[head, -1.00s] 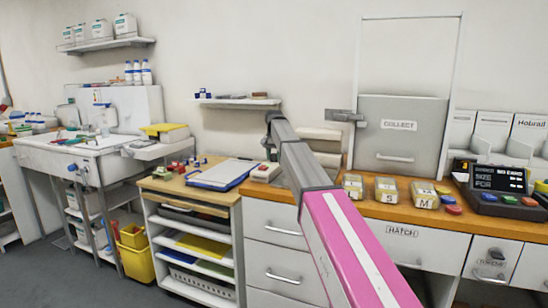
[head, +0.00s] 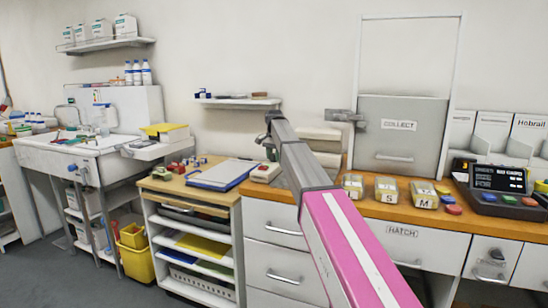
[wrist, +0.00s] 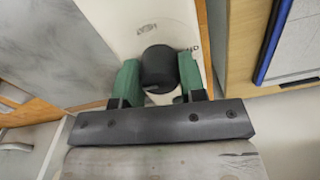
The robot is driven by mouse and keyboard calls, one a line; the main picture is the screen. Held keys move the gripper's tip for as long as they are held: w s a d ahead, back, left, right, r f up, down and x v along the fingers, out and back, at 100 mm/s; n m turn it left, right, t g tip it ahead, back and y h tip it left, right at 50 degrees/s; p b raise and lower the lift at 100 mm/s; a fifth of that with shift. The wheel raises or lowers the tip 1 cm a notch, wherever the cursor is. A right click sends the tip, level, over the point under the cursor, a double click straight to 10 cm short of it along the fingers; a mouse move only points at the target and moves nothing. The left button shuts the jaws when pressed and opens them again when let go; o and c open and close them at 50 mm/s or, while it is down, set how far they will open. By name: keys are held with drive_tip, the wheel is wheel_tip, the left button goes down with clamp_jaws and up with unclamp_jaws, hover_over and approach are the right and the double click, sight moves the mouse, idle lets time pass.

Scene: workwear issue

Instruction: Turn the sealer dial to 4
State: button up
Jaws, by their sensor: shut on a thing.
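The sealer dial (wrist: 159,68) is a black round knob on a pale panel (wrist: 120,22) in the wrist view. My gripper (wrist: 160,82) has its two green fingers on either side of the knob, shut on it. Small dark marks show on the panel around the knob, but I cannot read them or tell the setting. In the head view my gripper (head: 269,149) is small and partly hidden at the far end of my pink and grey arm. A small pale device with red on it (head: 264,173), probably the sealer, sits beneath it.
A blue-edged clipboard (head: 222,174) lies on the wooden-topped unit left of the device; its edge also shows in the wrist view (wrist: 270,45). Labelled boxes (head: 387,189) and a control box with a display (head: 499,180) stand to the right. A shelf (head: 238,102) hangs behind.

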drive_tip(key=o, duration=0.9)
wheel_tip(320, 180, up, 10)
drive_tip(key=shift+f, duration=0.2)
drive_tip(key=shift+r, duration=0.65)
